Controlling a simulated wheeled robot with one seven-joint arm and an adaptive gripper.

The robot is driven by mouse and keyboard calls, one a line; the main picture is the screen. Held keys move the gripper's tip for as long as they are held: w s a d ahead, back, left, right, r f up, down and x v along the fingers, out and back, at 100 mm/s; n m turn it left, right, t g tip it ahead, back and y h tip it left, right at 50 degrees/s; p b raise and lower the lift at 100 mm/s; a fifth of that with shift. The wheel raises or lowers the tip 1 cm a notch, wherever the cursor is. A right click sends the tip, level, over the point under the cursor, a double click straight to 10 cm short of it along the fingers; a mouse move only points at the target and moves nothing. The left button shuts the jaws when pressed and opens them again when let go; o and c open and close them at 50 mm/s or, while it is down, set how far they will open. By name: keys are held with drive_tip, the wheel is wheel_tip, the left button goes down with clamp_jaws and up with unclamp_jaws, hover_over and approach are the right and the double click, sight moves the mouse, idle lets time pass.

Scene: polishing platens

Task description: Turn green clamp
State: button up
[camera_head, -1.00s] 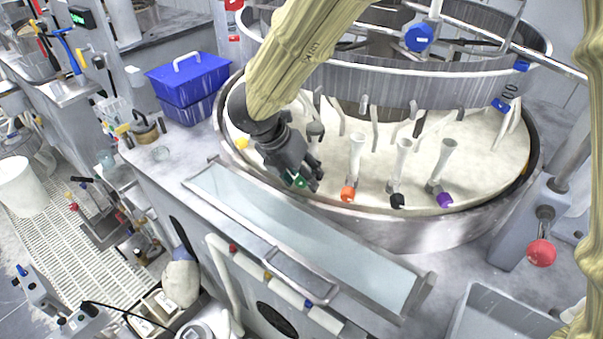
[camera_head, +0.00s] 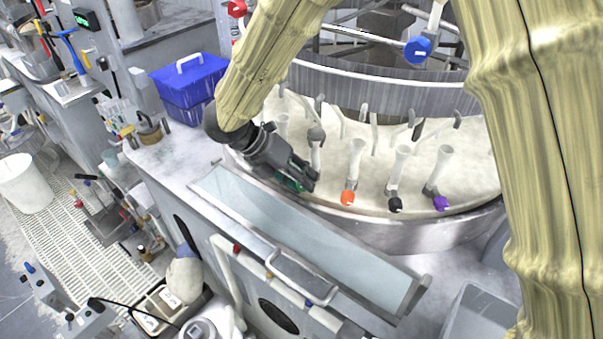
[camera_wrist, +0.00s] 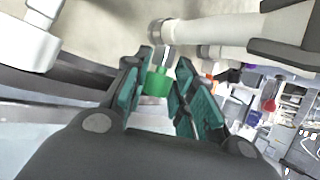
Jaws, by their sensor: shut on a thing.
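The green clamp (camera_wrist: 157,83) shows in the wrist view as a short green cylinder between my two teal-padded fingers, near their tips. My gripper (camera_head: 303,184) is at the front rim of the round basin, left of the orange clamp, and is shut on the green clamp. In the wrist view my gripper (camera_wrist: 158,88) has a finger on either side of it. A grey metal piece sits just beyond the clamp. In the head view the fingers mostly hide the clamp, and its turn angle cannot be told.
The orange clamp (camera_head: 347,198), black clamp (camera_head: 396,205) and purple clamp (camera_head: 441,204) sit on pale tubes to the right, close by. A glass-topped front panel (camera_head: 290,240) lies below. A blue box (camera_head: 188,82) stands at the left. My arm covers the right side.

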drive_tip(key=shift+w, duration=0.1)
idle(0.3)
drive_tip(key=o, duration=1)
drive_tip(key=shift+o, duration=0.2)
